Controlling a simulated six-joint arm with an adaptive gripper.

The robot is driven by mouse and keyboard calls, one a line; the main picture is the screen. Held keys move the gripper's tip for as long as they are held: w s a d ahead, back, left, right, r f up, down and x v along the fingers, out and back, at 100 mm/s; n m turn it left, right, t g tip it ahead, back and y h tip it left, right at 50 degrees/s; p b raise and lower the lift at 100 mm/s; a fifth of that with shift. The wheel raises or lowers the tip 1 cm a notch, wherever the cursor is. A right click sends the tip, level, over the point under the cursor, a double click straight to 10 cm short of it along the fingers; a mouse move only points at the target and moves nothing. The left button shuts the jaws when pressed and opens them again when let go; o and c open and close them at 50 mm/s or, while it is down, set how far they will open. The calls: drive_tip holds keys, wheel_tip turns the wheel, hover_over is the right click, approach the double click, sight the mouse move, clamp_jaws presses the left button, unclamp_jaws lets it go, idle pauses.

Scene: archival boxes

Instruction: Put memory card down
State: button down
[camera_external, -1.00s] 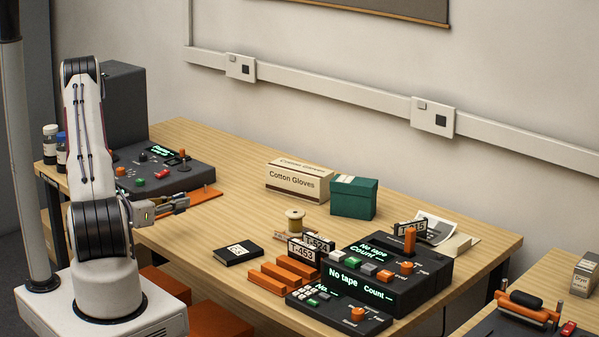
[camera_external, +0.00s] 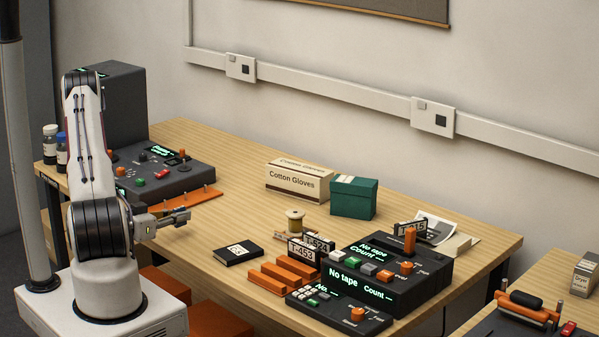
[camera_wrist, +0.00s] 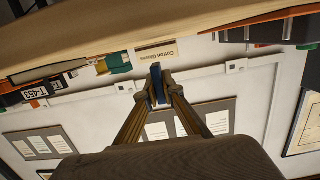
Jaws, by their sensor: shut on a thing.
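My gripper (camera_external: 186,215) is level and points right, in the left part of the external view, with clear wood behind it in the picture. In the wrist view, my gripper (camera_wrist: 160,72) is shut on a thin blue piece, which I take to be the memory card (camera_wrist: 158,84), held upright between the fingertips. The card is too small to make out in the external view. The wrist view is turned over, with the tabletop along its top, and the held card appears clear of it. The card's far side is hidden by the fingers.
An orange strip with small pegs (camera_external: 200,200) lies behind my gripper, before a dark control console (camera_external: 165,172). A black box (camera_external: 238,251), orange blocks (camera_external: 283,278) and "No tape" consoles (camera_external: 385,285) stand to the right. A Cotton Gloves box (camera_external: 298,183) and green box (camera_external: 353,198) are farther back.

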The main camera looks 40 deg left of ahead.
sight(180, 226)
drive_tip(key=shift+f, duration=1.45)
drive_tip(key=shift+f, duration=0.15)
drive_tip(key=c, duration=2.2)
unclamp_jaws()
drive_tip(key=shift+s, duration=0.1)
drive_tip(key=shift+s, duration=0.9)
drive_tip(key=shift+s+a+r, duration=0.15)
drive_tip(key=shift+s, duration=0.4)
drive_tip(key=shift+s+a+r, duration=0.1)
drive_tip(key=shift+s, duration=0.5)
drive_tip(key=shift+s+a+r, duration=0.15)
drive_tip(key=shift+s, duration=0.4)
drive_tip(key=shift+s+r, duration=0.15)
drive_tip(key=shift+s, duration=1)
